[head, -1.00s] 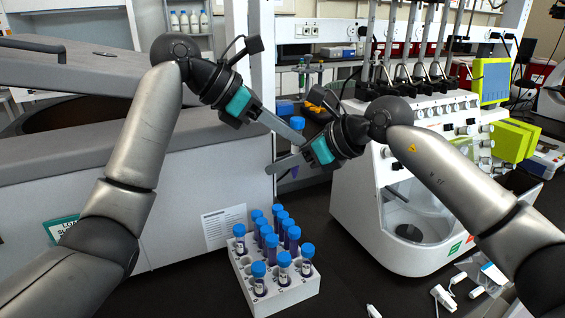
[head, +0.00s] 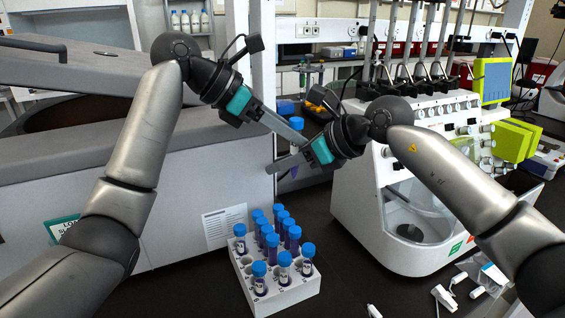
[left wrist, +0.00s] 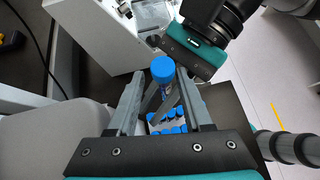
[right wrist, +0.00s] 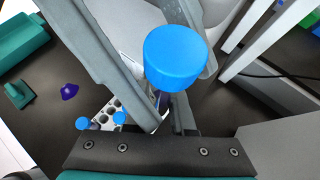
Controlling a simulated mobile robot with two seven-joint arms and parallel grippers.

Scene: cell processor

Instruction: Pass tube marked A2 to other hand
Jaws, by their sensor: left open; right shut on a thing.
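A blue-capped tube (head: 297,122) is held up between my two grippers, above and behind the rack. My right gripper (head: 283,165) is shut on it below the cap; the cap (right wrist: 175,58) looms large in the right wrist view. My left gripper (head: 294,131) is open, its fingers reaching to the tube from the left. In the left wrist view the cap (left wrist: 163,69) shows between the two spread fingers. The tube's label is not readable, so I cannot tell if it is A2. In the head view the fingers partly hide the tube's body.
A white rack (head: 291,299) with several blue-capped tubes stands on the dark bench below. The white cell processor (head: 375,225) is at the right, and a large grey machine (head: 205,180) at the left. Small white parts (head: 443,297) lie at the front right.

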